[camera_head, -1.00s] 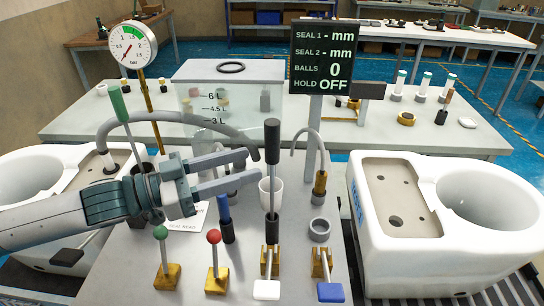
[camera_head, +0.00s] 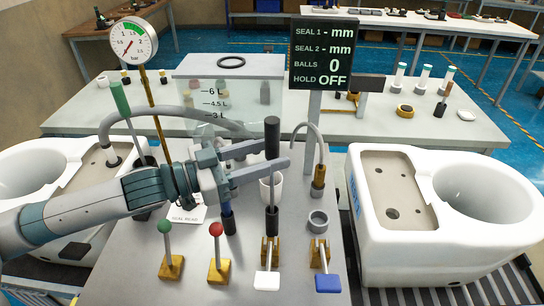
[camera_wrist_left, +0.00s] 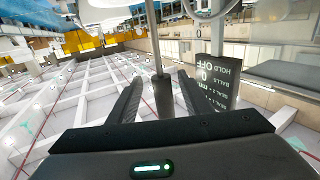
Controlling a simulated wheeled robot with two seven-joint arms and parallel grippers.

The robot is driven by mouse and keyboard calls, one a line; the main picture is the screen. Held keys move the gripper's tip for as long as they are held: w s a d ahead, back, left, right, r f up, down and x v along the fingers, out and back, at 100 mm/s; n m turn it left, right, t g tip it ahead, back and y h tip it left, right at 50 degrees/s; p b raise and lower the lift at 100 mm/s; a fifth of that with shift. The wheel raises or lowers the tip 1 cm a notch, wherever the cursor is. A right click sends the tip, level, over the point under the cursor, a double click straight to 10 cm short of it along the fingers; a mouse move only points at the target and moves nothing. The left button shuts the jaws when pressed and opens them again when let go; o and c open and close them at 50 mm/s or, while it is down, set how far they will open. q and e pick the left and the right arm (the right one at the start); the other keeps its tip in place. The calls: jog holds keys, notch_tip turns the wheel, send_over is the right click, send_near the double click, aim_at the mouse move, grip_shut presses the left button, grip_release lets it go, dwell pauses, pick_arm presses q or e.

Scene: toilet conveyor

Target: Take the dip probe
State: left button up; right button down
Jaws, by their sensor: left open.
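A tall probe with a dark grey handle (camera_head: 272,138) and a thin metal rod stands upright in a black socket on the near bench; it looks like the dip probe. My left gripper (camera_head: 275,155) is open, its fingers pointing right at the height of the handle's lower part. In the left wrist view the dark handle (camera_wrist_left: 163,96) stands between the two open fingers (camera_wrist_left: 158,85), with a gap visible on its left side. The right gripper is not in view.
Levers with green (camera_head: 164,226) and red (camera_head: 216,229) knobs stand in front. A white toilet (camera_head: 385,250) is at right.

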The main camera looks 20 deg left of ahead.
pick_arm(q)
jog(key=shift+w+d+r+p, duration=0.35)
jog(key=shift+d+p, duration=0.05)
jog(key=shift+p, duration=0.05)
jog(key=p+x, duration=0.2)
jog(key=x, duration=0.2)
jog(key=shift+w+r, duration=0.15)
jog(key=shift+c, duration=0.3)
grip_shut()
jog(key=shift+r, duration=0.15)
